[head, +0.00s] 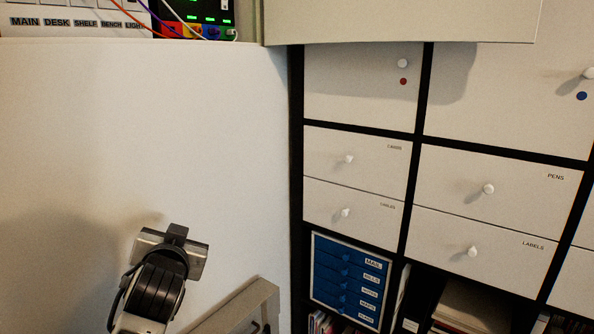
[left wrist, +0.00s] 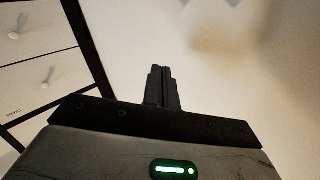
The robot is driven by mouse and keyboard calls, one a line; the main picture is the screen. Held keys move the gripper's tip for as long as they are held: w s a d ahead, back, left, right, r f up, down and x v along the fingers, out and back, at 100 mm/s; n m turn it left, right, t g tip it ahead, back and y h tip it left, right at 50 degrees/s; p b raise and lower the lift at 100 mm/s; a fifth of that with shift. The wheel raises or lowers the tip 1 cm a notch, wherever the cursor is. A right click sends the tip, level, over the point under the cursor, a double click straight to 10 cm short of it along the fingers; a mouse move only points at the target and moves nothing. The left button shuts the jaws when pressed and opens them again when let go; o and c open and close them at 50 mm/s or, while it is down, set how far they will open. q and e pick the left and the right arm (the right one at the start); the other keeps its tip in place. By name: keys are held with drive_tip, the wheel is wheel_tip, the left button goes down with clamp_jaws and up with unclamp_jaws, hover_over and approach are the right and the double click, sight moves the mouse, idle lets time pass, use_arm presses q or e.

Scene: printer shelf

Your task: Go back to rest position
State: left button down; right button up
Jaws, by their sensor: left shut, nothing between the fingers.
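My left gripper (left wrist: 161,75) is shut with nothing in it, its two dark fingers together in the left wrist view. My right gripper is in neither view.
A black-framed shelf (head: 297,200) with white drawers stands at the right. A blue drawer unit (head: 345,284) sits low in it. A beige panel (head: 400,22) juts out at the top. A grey-beige frame (head: 240,305) is right of my arm. A labelled switch strip (head: 75,22) is top left.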

use_arm(q)
drive_tip(key=s+d+f+m+g+h+p, duration=0.1)
drive_tip(key=s+d+f+h, duration=0.1)
drive_tip(key=s+f, duration=0.3)
drive_tip(key=s+d+f+g+h, duration=0.1)
drive_tip(key=s+f, duration=0.1)
drive_tip(key=f, duration=0.5)
drive_tip(key=s+d+f+g+h+p, duration=0.1)
drive_tip(key=s+f, duration=0.4)
drive_tip(key=s, duration=0.5)
drive_tip(key=s+d+f+g+h+p, duration=0.1)
drive_tip(key=s+d+f+h, duration=0.2)
drive_tip(key=s, duration=0.8)
wheel_tip(320, 180, down, 3)
drive_tip(key=shift+s+d+r+n+g, duration=0.1)
drive_tip(key=shift+s+d+n+g, duration=0.25)
drive_tip(key=shift+d, duration=0.3)
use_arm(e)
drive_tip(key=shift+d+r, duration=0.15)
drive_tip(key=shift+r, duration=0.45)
